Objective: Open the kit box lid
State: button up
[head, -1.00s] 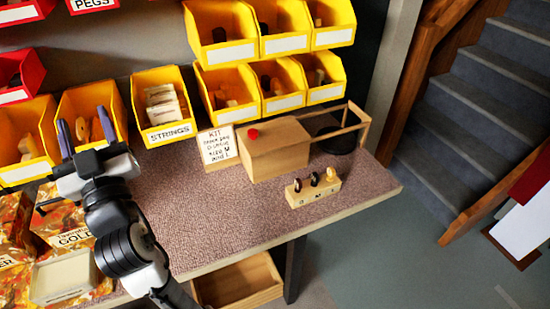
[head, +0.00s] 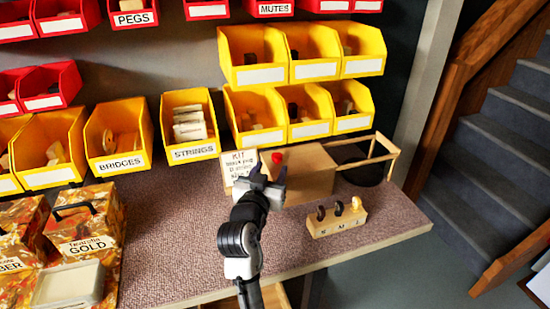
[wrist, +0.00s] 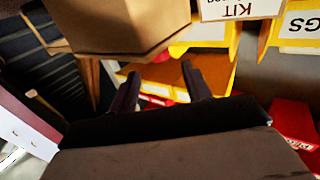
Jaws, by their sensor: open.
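The kit box (head: 308,172) is a plain wooden box with a red knob (head: 277,157) near its left side. It stands at the back of the bench, and its lid looks shut. A handwritten KIT card (head: 238,165) stands at its left. My gripper (head: 262,174) is open and empty in front of the box's left end, partly covering the box and card in the head view. The wrist view shows the two fingers (wrist: 160,85) apart, with the box (wrist: 125,25) and the card (wrist: 240,8) beyond them. I cannot tell the exact gap to the knob.
A small wooden stand (head: 337,222) with several pieces sits right of the arm. Yellow bins (head: 258,118) line the back. Gold boxes (head: 90,230) stand at left. The bench (head: 170,235) is clear between.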

aim_at(276, 159)
jog(key=x, duration=0.4)
jog(key=shift+w+p, duration=0.3)
jog(key=shift+w, duration=0.15)
jog(key=shift+d, duration=0.1)
grip_shut()
